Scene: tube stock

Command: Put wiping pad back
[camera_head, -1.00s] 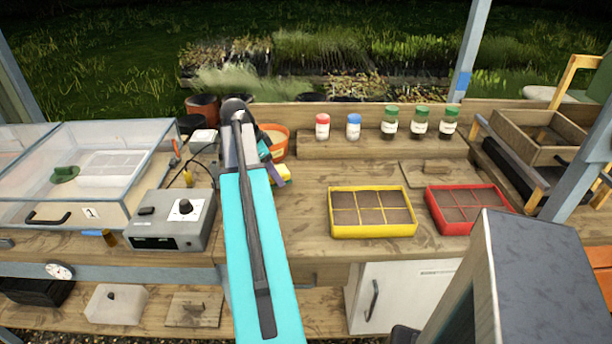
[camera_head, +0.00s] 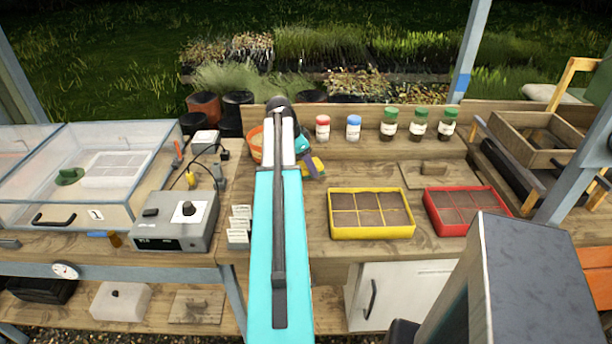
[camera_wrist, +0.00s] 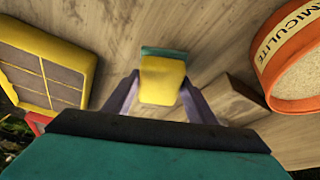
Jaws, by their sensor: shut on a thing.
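The wiping pad (camera_wrist: 162,82), yellow with a dark teal strip at its far edge, sits between the two purple fingers of my gripper (camera_wrist: 160,92) in the wrist view. My gripper is shut on it. In the head view, a yellow part of the pad (camera_head: 318,164) shows beside my gripper (camera_head: 309,168), over the bench behind the yellow tray. My arm covers part of this spot. I cannot tell whether the pad touches the wood.
The yellow tray (camera_head: 371,232) and red tray (camera_head: 457,230) stand to the right. The orange vermiculite tub (camera_wrist: 297,62) is close by, partly behind my arm in the head view. Several jars (camera_head: 391,122) line the back shelf. A grey control box (camera_head: 165,240) stands left.

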